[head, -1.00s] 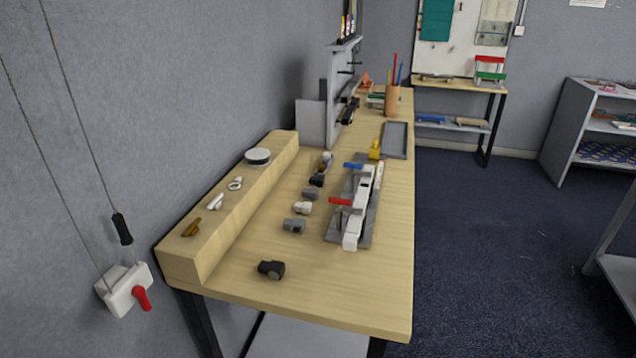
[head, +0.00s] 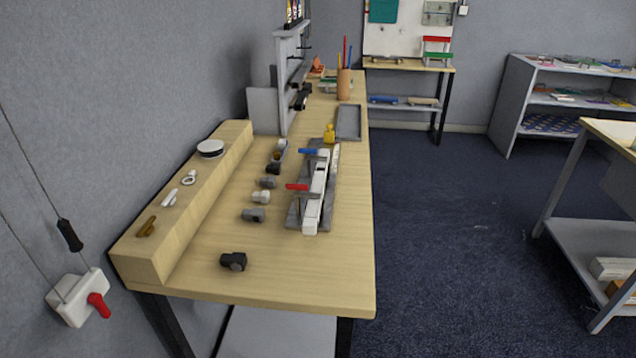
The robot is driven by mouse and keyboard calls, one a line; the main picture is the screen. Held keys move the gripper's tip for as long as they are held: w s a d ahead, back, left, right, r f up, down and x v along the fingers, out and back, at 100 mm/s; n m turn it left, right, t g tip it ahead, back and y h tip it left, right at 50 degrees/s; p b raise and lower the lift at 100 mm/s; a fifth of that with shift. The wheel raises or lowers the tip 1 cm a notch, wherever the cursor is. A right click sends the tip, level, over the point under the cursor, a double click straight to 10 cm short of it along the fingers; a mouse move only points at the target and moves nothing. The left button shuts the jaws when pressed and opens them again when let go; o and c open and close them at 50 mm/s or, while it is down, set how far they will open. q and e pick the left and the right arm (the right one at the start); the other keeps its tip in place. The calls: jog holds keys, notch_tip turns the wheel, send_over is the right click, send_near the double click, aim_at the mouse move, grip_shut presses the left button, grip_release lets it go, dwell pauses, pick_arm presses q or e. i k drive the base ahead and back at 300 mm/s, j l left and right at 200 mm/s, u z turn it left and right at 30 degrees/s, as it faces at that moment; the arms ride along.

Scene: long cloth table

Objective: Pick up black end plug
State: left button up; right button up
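A black plug-like piece (head: 233,261) lies alone on the light wooden table (head: 300,270), near its front end. Another black piece (head: 273,168) lies farther back in a row of small fittings. I cannot tell from their shapes which is the end plug. The row also holds a grey fitting (head: 253,215), a white fitting (head: 261,197) and another grey fitting (head: 267,182). Neither of my grippers is in view.
A fixture with a white bar and red and blue handles (head: 316,195) stands right of the row. A raised wooden ledge (head: 185,205) with small parts runs along the left. A grey tray (head: 348,122) lies farther back. Open floor is on the right.

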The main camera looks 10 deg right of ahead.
aim_at(276, 169)
jog(key=l+u, duration=0.1)
jog(key=u, duration=0.3)
jog(key=l+u, duration=0.1)
jog(key=u, duration=0.35)
jog(key=l+u, duration=0.15)
jog(key=u, duration=0.25)
jog(key=l+u, duration=0.2)
jog(key=l, duration=0.25)
jog(key=k+l+u, duration=0.15)
jog(key=l, duration=0.25)
jog(key=l+u, duration=0.2)
jog(key=l, duration=0.25)
jog(key=k+l+u, duration=0.2)
jog(key=l, duration=0.2)
jog(key=k+l+u, duration=0.2)
jog(key=l, duration=0.2)
jog(key=k+l+u, duration=0.15)
jog(key=l, duration=0.2)
jog(key=k+l+u, duration=0.2)
jog(key=l, duration=0.15)
jog(key=i+l, duration=0.05)
